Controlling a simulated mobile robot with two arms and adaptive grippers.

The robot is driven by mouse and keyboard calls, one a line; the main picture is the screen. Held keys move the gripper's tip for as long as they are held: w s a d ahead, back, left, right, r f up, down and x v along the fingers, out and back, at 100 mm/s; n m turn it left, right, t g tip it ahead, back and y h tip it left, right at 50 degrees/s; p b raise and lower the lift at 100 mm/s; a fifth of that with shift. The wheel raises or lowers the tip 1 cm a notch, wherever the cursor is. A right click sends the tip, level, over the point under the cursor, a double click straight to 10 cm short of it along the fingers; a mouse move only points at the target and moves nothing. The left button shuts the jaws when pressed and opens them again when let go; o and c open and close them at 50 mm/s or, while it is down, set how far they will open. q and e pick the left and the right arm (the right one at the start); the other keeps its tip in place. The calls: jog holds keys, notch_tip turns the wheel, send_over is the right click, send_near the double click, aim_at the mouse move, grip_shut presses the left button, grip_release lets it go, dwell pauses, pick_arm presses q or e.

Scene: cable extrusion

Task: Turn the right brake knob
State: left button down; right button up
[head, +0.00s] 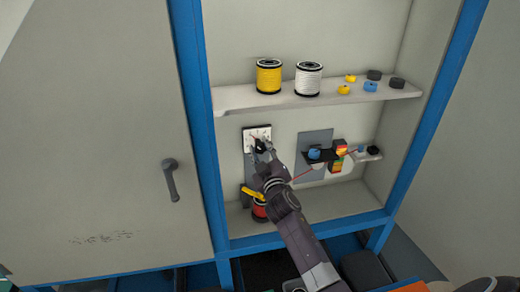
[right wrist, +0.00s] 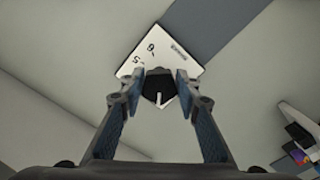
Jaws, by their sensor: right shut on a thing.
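The brake knob is a small black knob with a white pointer line, on a white dial plate (head: 259,133) on the cabinet's back wall. In the right wrist view the knob (right wrist: 159,88) sits between my fingertips, and the dial plate (right wrist: 150,52) behind it shows printed numbers. My right gripper (head: 261,148) reaches in from below and is shut on the knob. In the head view the gripper hides most of the knob. My left gripper is not in view.
A shelf (head: 230,100) above holds a yellow spool (head: 269,76), a white spool (head: 308,79) and several small caps. A red spool (head: 260,211) stands below my right gripper. A grey plate (head: 313,140) with a black bracket is to the right. A cabinet door (head: 110,130) is left.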

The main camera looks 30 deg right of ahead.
dwell(0.5)
jog(key=o, duration=1.1)
jog(key=shift+d, duration=0.1)
jog(key=shift+o, duration=0.2)
jog(key=shift+s, duration=0.1)
jog(key=v, duration=1.2)
